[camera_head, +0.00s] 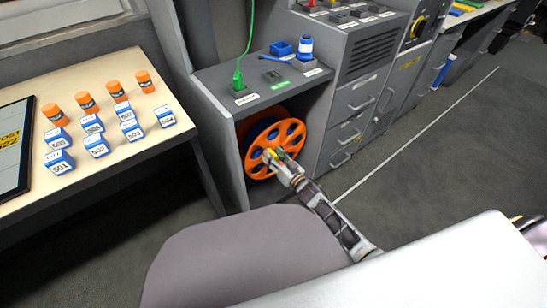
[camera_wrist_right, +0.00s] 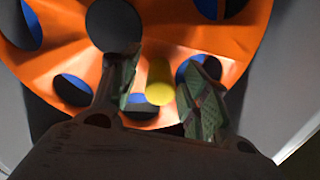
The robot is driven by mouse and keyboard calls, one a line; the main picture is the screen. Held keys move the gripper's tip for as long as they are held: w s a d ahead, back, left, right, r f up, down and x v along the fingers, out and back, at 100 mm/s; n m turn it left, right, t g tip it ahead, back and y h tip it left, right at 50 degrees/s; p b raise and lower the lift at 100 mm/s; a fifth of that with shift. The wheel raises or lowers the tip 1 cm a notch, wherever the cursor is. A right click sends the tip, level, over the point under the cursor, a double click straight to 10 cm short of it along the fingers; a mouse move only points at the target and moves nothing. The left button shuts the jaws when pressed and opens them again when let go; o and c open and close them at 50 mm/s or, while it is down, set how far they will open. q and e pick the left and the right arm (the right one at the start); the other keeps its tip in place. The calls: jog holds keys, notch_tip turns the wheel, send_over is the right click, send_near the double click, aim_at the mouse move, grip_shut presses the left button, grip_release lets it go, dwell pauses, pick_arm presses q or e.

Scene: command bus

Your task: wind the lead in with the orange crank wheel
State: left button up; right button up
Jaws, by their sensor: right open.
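The orange crank wheel (camera_head: 262,140) stands upright in the open bay of the grey cabinet, with a blue reel behind it. In the right wrist view the wheel (camera_wrist_right: 220,60) fills the upper part. Its yellow knob (camera_wrist_right: 159,82) sticks out between the two fingers of my right gripper (camera_wrist_right: 160,95). In the head view my right gripper (camera_head: 280,156) is at the wheel's lower front. Its fingers are open, on either side of the knob, with a visible gap. The green lead (camera_head: 249,45) rises from a green plug (camera_head: 239,80) on the cabinet top. My left gripper is not in view.
A table (camera_head: 120,75) at left carries several orange canisters and blue blocks. A grey chair-like shape (camera_head: 235,255) fills the near foreground.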

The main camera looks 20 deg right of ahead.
jog(key=shift+w, duration=0.1)
grip_shut()
dwell(0.3)
dwell(0.4)
